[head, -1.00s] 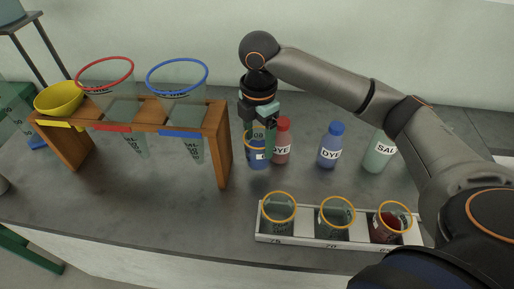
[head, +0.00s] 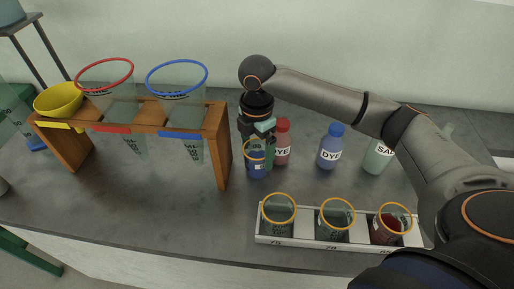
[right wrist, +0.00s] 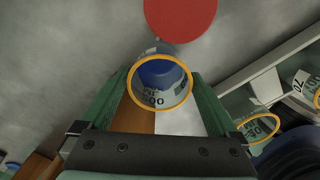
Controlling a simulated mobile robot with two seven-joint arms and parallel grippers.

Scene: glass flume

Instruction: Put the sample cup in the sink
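The sample cup (head: 256,170) is clear with an orange rim and shows blue in its lower part. It is upright at the middle of the counter, between the wooden stand and the red dye bottle. My right gripper (head: 259,138) points down at it with its fingers on both sides. In the right wrist view, the cup's rim (right wrist: 163,108) fills the space between the green fingertips, and the gripper (right wrist: 162,80) appears shut on it. Whether the cup's base touches the counter is unclear. My left gripper is not in view. I cannot make out a sink.
A wooden stand (head: 217,150) with two funnels and a yellow bowl (head: 59,98) is to the left. A red bottle (head: 282,148), blue bottle (head: 331,150) and pale green bottle (head: 377,157) stand behind. A white tray (head: 305,238) in front holds three orange-rimmed cups.

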